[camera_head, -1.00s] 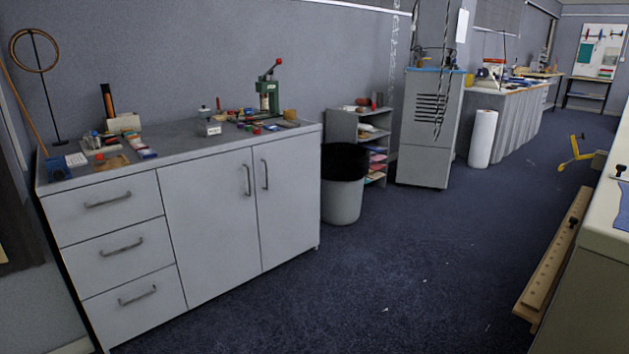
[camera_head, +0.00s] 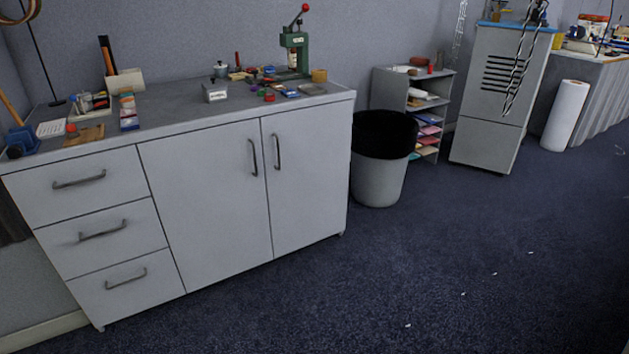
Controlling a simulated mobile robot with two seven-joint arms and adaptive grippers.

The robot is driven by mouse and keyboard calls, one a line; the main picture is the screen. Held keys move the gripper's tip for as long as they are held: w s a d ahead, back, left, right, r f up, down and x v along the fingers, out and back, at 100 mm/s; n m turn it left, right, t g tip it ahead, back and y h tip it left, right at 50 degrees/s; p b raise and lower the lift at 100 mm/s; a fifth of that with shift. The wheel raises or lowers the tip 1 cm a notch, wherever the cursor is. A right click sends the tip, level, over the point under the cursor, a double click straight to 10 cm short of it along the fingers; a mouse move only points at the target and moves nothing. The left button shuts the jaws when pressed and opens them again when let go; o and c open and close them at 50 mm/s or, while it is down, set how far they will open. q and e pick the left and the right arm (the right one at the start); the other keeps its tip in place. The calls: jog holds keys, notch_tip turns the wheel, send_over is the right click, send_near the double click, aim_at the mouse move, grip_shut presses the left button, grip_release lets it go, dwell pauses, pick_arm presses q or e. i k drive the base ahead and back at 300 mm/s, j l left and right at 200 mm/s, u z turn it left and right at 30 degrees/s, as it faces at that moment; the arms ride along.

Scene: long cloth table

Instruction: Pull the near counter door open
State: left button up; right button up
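A grey counter (camera_head: 180,118) stands against the wall at the left, with a stack of drawers on its left side and two doors to the right of them. The left door (camera_head: 205,215) is wide and shut, with a dark vertical handle (camera_head: 253,157) near its right edge. The right door (camera_head: 310,190) is narrower in view and shut, with its handle (camera_head: 277,152) near its left edge. The two handles are side by side at the seam. Neither of my grippers shows in the view.
A bin (camera_head: 379,180) with a black liner stands just right of the counter. Behind it are a small shelf (camera_head: 392,90) and a grey cabinet (camera_head: 485,140). Tools and a green press (camera_head: 295,50) sit on the countertop. The blue carpet (camera_head: 400,270) before the counter is clear.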

aim_at(305, 151)
jog(key=i+j, duration=0.4)
jog(key=i, duration=0.45)
jog(key=i+j, duration=0.2)
jog(key=i, duration=0.35)
